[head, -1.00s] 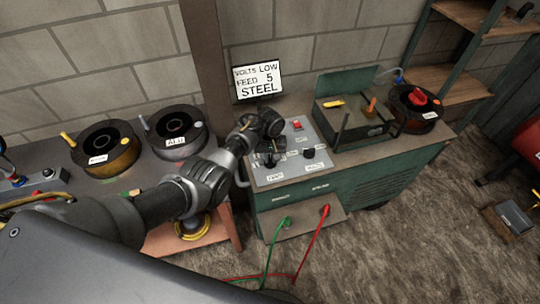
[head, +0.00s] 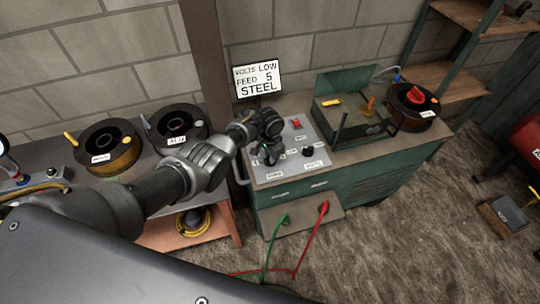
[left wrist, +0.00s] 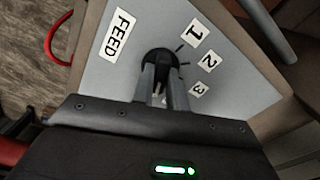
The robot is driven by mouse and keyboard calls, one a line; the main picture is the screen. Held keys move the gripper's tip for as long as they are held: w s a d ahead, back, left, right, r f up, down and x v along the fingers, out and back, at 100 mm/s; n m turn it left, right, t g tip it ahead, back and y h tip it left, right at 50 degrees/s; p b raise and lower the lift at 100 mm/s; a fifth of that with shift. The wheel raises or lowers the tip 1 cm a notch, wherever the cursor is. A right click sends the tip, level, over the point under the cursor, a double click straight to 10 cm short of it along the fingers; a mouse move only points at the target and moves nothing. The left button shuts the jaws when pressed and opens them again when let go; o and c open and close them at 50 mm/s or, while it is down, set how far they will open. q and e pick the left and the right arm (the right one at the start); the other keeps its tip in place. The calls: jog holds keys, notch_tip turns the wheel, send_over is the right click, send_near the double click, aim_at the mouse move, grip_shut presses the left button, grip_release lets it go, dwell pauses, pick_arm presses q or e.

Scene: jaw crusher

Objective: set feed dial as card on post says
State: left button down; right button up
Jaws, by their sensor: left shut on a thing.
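The card (head: 258,79) on the post reads VOLTS LOW, FEED 5, STEEL. The feed dial (left wrist: 158,60) is a black knob on the grey panel (left wrist: 105,75), next to a FEED label (left wrist: 117,34). The numbers 1, 2 and 3 show along its right side; any further numbers are hidden by my gripper. My left gripper (left wrist: 163,88) is shut on the dial, a finger on each side. In the head view my left gripper (head: 269,153) covers the dial on the machine's sloped panel. I cannot tell which number the dial points to. My right gripper is not in view.
Another black knob (head: 308,151) and a red switch (head: 296,124) sit on the same panel. Green and red cables (head: 296,246) hang at the front of the machine. A spool with a red hub (head: 414,100) stands to the right. Two spools stand on the left bench.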

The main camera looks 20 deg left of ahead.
pick_arm(q)
jog(key=shift+m, duration=1.1)
jog(key=c, duration=1.4)
grip_release()
notch_tip(320, 180, up, 9)
jog(key=p, duration=0.3)
jog(key=shift+r, duration=0.9)
jog(key=shift+s, duration=0.1)
